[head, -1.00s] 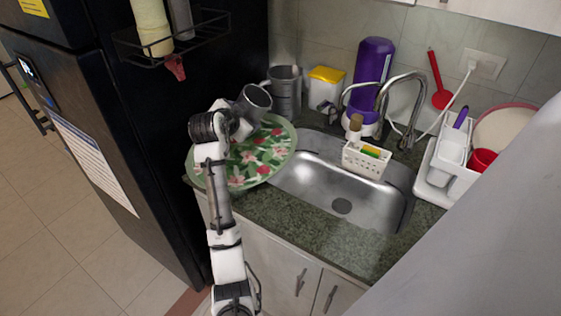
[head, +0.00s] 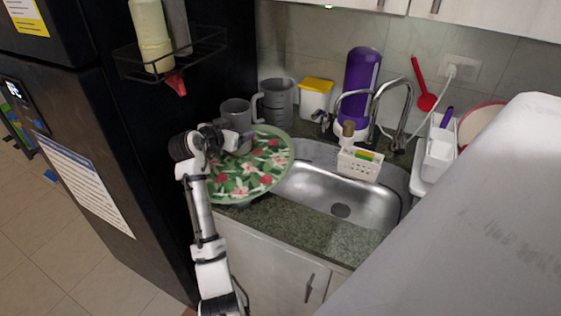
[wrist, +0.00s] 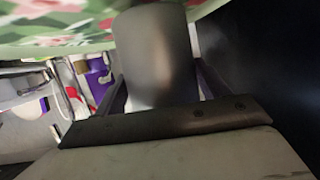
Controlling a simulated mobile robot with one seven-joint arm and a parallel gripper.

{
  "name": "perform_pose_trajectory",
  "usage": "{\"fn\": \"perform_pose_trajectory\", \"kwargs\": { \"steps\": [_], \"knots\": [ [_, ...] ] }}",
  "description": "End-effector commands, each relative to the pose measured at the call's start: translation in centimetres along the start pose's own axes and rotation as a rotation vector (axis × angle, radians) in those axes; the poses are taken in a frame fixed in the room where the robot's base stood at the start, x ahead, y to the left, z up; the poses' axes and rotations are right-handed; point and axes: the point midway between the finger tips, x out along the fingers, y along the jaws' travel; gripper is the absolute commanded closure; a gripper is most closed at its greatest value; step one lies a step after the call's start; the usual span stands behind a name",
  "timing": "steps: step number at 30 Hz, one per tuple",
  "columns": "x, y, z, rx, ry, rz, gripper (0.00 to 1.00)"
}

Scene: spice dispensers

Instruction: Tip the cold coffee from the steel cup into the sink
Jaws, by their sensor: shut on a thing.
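The steel cup (head: 236,110) is grey and stands upright, or nearly so, above the left edge of the floral plate in the head view. My gripper (head: 228,137) is shut on it. In the wrist view the cup's smooth side (wrist: 155,55) fills the space between my two fingers. What is inside the cup cannot be seen. The steel sink (head: 335,190) lies to the right of the cup, beyond the plate, with its drain showing in the bowl.
The green floral plate (head: 250,182) lies between my gripper and the sink. A grey pitcher (head: 276,100), a yellow-lidded box (head: 316,97) and a purple bottle (head: 361,80) stand behind. The faucet (head: 400,112) and a white caddy (head: 358,164) edge the sink. The black fridge (head: 90,150) is close on the left.

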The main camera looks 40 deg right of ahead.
Motion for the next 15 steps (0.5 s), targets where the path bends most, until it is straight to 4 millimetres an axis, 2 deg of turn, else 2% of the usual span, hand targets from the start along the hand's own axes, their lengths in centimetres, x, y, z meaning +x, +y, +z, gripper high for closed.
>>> {"fn": "perform_pose_trajectory", "kwargs": {
  "steps": [8,15],
  "knots": [
    [0.0,0.2,-0.6,-0.035,0.013,0.014,0.57],
    [-1.0,0.1,-3.1,-0.032,0.014,0.014,0.57]
  ]
}}
